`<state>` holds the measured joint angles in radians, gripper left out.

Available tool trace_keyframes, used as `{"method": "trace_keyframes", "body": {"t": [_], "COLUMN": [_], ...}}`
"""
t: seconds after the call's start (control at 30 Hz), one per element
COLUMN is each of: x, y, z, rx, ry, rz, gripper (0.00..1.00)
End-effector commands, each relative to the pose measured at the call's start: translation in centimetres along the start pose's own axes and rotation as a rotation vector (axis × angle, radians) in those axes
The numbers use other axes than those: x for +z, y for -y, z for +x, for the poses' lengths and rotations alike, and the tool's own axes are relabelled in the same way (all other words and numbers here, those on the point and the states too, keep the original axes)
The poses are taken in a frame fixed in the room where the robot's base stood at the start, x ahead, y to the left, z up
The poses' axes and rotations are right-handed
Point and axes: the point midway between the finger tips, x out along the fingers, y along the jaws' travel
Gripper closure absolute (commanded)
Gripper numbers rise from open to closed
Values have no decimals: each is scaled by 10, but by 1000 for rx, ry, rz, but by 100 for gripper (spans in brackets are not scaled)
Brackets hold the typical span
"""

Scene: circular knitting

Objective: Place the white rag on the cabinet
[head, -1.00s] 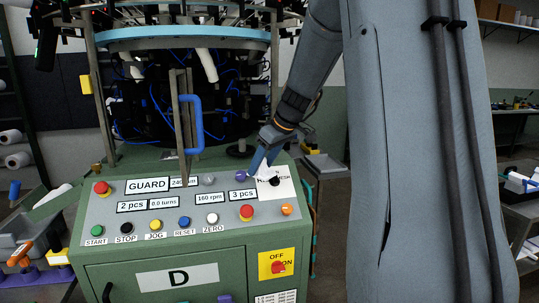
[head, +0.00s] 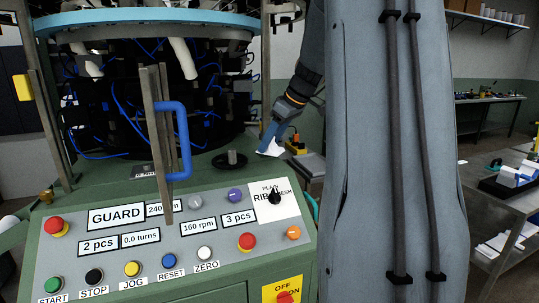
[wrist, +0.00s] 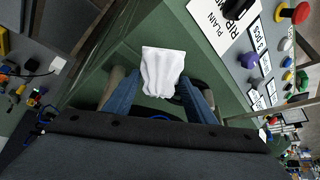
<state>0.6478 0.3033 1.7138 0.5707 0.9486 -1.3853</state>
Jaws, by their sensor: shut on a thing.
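The white rag (wrist: 162,70) is pinched between the two blue fingers of my gripper (wrist: 160,98) in the wrist view. It hangs out past the fingertips, creased, over a green surface. In the head view, my gripper (head: 270,140) is at the right rear of the green machine's control cabinet (head: 110,190), with the white rag (head: 271,147) at its tip. I cannot tell whether the rag touches the cabinet top.
The control panel with buttons and a selector knob (head: 274,198) lies in front of my gripper. A blue guard handle (head: 181,140) stands to the left, and a dark spindle (head: 231,160) is on the cabinet top. A grey table (head: 500,215) is at the right.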

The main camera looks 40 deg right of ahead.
Motion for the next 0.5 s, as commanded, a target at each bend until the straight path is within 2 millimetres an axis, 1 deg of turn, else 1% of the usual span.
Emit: {"method": "trace_keyframes", "body": {"t": [0.03, 0.23, 0.4, 0.5], "x": [3, 9, 20, 23], "y": [0, 1, 2, 2], "z": [5, 18, 38, 44], "rx": [-2, -1, -4, -2], "ry": [0, 0, 1, 0], "rz": [1, -1, -2, -3], "gripper": [72, 72, 72, 72]}}
